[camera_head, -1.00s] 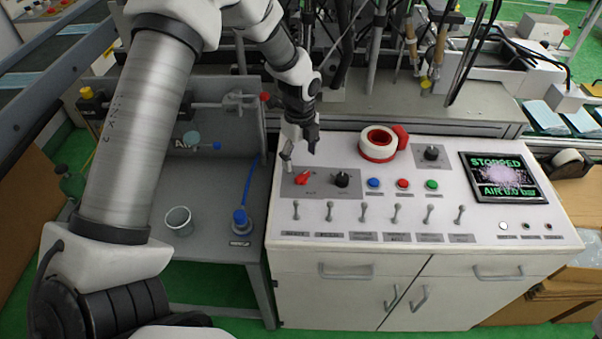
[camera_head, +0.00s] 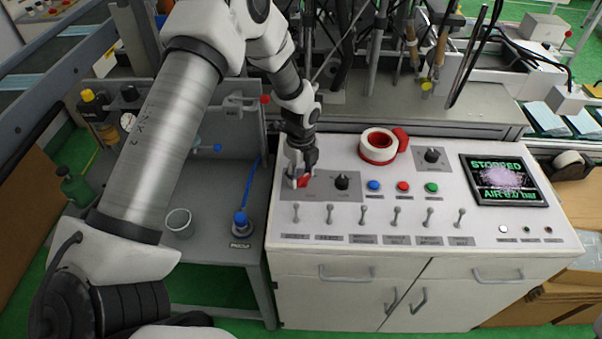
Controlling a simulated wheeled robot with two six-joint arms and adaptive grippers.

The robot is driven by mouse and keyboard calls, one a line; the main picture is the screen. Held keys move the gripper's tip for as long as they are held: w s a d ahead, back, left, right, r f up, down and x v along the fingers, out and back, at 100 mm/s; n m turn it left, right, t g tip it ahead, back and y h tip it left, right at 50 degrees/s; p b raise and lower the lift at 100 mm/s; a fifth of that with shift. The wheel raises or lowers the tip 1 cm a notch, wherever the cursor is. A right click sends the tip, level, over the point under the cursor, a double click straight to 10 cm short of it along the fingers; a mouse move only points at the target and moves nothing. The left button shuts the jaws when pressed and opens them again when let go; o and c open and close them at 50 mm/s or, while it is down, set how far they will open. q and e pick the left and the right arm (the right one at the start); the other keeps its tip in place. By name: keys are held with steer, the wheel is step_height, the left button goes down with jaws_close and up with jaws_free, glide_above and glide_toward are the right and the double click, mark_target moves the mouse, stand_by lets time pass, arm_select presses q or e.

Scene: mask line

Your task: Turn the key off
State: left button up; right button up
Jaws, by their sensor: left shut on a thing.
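The red key switch (camera_head: 304,182) sits on a grey plate at the left of the white control panel (camera_head: 470,226). My left gripper (camera_head: 300,178) points down at it from above and behind, shut on the red key. The fingers cover part of the key, so its exact turn angle is hard to tell. A black knob (camera_head: 342,181) stands just right of it on the same plate. The screen (camera_head: 503,180) at the panel's right reads STOPPED and AIR 6.0 bar. My right gripper is not in view.
Blue (camera_head: 374,185), red (camera_head: 403,186) and green (camera_head: 432,187) buttons lie right of the black knob. Several toggle levers stand along the front. A tape roll (camera_head: 378,146) and another black knob (camera_head: 432,155) are behind. A grey cup (camera_head: 179,222) stands on the left table.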

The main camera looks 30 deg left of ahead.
arm_select(q)
steer(key=shift+n, duration=0.3)
steer(key=n+p, duration=0.1)
steer(key=n, duration=0.2)
steer(key=shift+s+r+p, duration=0.1)
steer(key=shift+r+p, duration=0.05)
steer(key=shift+p, duration=0.2)
steer(key=n+p, duration=0.2)
steer(key=n, duration=0.3)
steer(key=shift+s+n, duration=0.15)
steer(key=shift+n, duration=0.25)
steer(key=n+p, duration=0.1)
steer(key=n, duration=0.3)
steer(key=shift+d, duration=0.15)
steer(key=shift+d+n+p, duration=0.1)
steer(key=shift+n+p, duration=0.8)
steer(key=shift+n, duration=1.3)
steer(key=o, duration=1.2)
steer(key=shift+s, duration=0.1)
steer(key=shift+c, duration=0.2)
